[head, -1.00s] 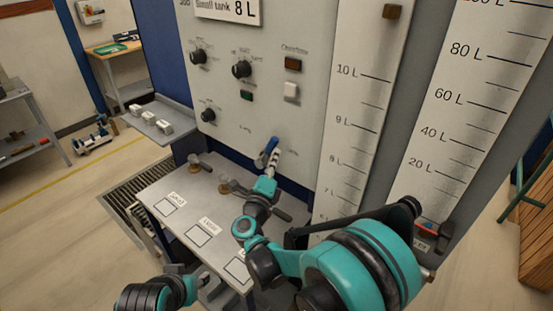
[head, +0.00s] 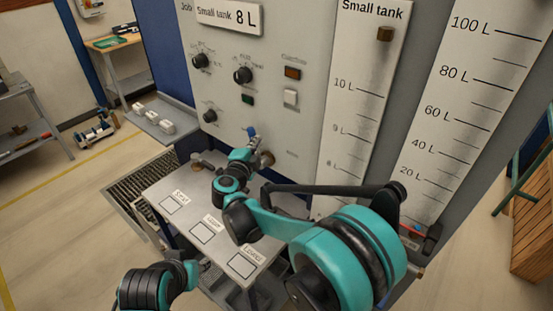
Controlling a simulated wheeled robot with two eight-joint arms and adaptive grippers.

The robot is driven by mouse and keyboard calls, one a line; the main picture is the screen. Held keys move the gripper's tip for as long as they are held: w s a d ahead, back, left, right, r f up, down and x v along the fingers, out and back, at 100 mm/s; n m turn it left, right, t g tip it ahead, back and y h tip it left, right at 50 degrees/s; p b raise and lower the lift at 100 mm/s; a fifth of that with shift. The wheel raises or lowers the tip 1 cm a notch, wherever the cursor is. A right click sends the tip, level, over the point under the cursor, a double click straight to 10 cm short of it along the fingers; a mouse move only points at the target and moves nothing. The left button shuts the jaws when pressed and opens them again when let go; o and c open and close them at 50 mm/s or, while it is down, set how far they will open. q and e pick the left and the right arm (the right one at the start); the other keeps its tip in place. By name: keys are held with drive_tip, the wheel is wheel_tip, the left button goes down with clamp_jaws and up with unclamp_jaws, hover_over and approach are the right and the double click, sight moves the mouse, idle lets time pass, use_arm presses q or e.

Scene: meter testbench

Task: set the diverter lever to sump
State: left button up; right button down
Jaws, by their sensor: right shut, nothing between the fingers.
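The diverter lever has a blue handle (head: 251,132) low on the grey panel, above the bench. A brass fitting (head: 266,158) shows just right of and below it; I cannot tell for certain whether it is the lever's hub. My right gripper (head: 253,143) is shut with nothing between its fingers. Its tip is at the blue handle and partly overlaps it in the head view, so contact is unclear. The lever's position marks are hidden or too small to read. My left gripper (head: 192,271) is low over the front of the bench, its fingers unclear.
The bench top (head: 190,183) carries several labelled square outlines and a brass valve (head: 207,160). A floor grating (head: 140,185) lies to its left. A side shelf (head: 150,125) holds small white blocks. Tall litre scales (head: 365,100) stand right, behind my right arm.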

drive_tip(key=shift+w+a+f, duration=0.15)
drive_tip(key=shift+w+a, duration=0.6)
drive_tip(key=shift+a, duration=0.1)
